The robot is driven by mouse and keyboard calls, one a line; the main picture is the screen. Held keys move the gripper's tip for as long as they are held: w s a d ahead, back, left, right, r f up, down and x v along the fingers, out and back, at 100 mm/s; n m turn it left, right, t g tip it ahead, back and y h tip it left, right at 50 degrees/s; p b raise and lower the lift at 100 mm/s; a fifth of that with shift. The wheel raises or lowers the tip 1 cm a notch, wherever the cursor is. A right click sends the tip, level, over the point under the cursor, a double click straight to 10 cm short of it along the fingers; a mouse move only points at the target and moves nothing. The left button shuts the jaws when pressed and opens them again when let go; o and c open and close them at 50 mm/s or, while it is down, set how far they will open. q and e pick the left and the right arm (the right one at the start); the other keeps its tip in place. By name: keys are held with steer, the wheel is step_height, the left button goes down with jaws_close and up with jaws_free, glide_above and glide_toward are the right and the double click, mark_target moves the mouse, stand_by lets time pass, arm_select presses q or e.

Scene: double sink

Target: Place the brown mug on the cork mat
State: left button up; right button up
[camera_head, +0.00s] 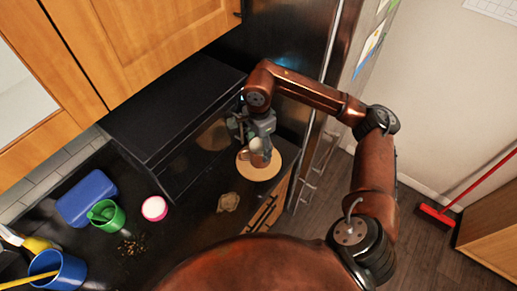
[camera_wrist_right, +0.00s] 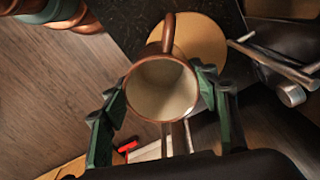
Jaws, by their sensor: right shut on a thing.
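The brown mug (camera_head: 257,158) shows in the head view in front of the round cork mat (camera_head: 258,172). My right gripper (camera_head: 257,142) is shut on the mug, with the arm reaching over from the right. In the right wrist view, the mug (camera_wrist_right: 161,92) sits between the two green fingers, its pale inside facing the camera and its handle pointing up in the picture. The cork mat (camera_wrist_right: 202,45) lies beyond it, partly hidden by the mug. The mug appears raised off the mat; the gap is hard to judge. My left gripper is not in view.
The cork mat lies on the dark counter near its edge. A black box-like appliance (camera_head: 175,125) stands beside it. A pink-rimmed cup (camera_head: 154,208), green cup (camera_head: 106,216), blue container (camera_head: 87,197) and blue mug (camera_head: 62,272) are to the left. Wooden cabinets (camera_head: 140,45) hang above.

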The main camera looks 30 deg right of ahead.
mark_target(258, 149)
steer(key=w+d+f, duration=0.1)
steer(key=f, duration=0.1)
steer(key=w+d+f, duration=0.1)
steer(key=w+f, duration=0.3)
steer(key=shift+w+d+f+p, duration=0.15)
steer(key=shift+d+p, duration=0.2)
steer(key=shift+d, duration=0.05)
step_height(258, 149, down, 3)
steer(key=shift+w+f+p, duration=0.1)
steer(key=shift+p, duration=0.35)
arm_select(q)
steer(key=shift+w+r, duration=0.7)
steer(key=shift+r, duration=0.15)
arm_select(e)
steer(key=shift+f, duration=0.2)
steer(key=o, duration=1.4)
steer(key=shift+c, duration=0.2)
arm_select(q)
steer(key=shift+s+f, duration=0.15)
arm_select(e)
steer(key=shift+o, duration=0.2)
steer(key=shift+r, duration=0.1)
